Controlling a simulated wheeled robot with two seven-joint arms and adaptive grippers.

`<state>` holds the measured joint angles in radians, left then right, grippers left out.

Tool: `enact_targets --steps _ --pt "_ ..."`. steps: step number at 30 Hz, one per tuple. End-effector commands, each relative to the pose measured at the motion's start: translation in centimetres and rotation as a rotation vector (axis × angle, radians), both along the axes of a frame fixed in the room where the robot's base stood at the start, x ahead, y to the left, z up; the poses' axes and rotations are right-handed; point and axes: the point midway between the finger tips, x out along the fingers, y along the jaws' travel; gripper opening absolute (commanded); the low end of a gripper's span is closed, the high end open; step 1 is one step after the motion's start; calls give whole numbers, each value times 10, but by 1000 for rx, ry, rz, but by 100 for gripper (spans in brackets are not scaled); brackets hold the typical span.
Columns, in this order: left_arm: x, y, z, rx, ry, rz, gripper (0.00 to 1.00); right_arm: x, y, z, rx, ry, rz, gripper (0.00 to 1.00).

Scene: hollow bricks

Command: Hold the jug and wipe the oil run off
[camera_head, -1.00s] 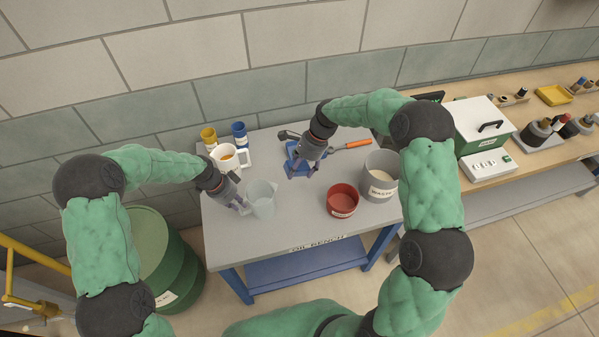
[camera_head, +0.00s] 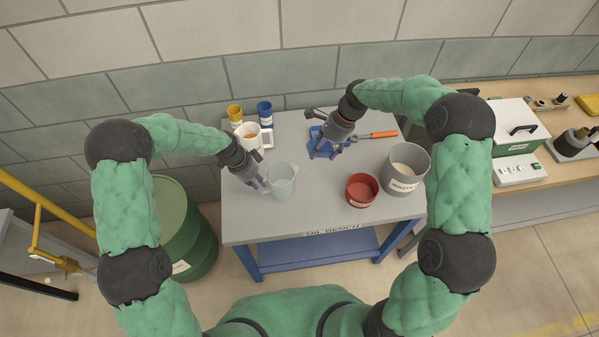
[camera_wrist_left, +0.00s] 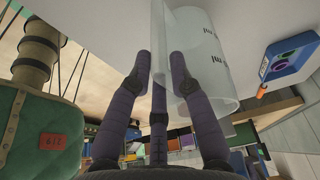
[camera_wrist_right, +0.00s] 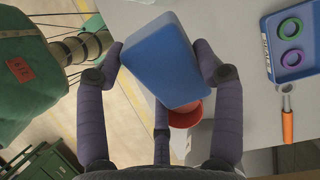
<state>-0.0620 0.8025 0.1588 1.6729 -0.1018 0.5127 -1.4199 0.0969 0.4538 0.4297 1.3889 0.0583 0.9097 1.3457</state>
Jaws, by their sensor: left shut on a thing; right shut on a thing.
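The clear jug (camera_head: 283,182) stands upright on the bench's left part. My left gripper (camera_head: 259,185) is shut on its left side, apparently at the handle. In the left wrist view the jug (camera_wrist_left: 208,50) is see-through with dark markings, between and beyond the fingers. I cannot make out an oil run on it. My right gripper (camera_head: 328,150) is over the bench's back middle, right of the jug and apart from it. In the right wrist view it is shut on a blue block-like pad (camera_wrist_right: 165,62). The head view does not show the pad clearly.
A blue tray (camera_wrist_right: 290,45) with rings and an orange-handled tool (camera_head: 378,135) lie at the back. A white mug (camera_head: 251,139), yellow cup (camera_head: 235,113) and blue cup (camera_head: 265,112) stand behind the jug. A red tub (camera_head: 361,190) and waste bin (camera_head: 405,170) stand right.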

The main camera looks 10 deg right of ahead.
Motion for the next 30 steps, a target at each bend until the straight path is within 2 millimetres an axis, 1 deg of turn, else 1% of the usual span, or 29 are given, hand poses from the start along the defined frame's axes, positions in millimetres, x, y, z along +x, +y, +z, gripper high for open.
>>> enact_targets --steps 2,3,5,6,15,19,23,30 --pt "0 0 0 0 -1 0 0 0 0 0 0 0 0 41" --pt "0 0 0 0 -1 0 26 0 0 0 0 0 0 41" --pt "0 0 0 0 -1 0 43 0 0 0 0 0 0 41" --pt "0 0 0 0 -1 0 48 0 0 0 0 0 0 41" --pt "0 0 1 0 -1 0 48 0 0 0 0 0 0 41" --pt "1 2 7 0 -2 1 48 0 0 0 0 0 0 41" --pt "1 8 26 0 -4 1 48 0 0 0 0 0 0 41" --pt "1 22 72 0 -4 1 48 0 0 0 0 0 0 41"
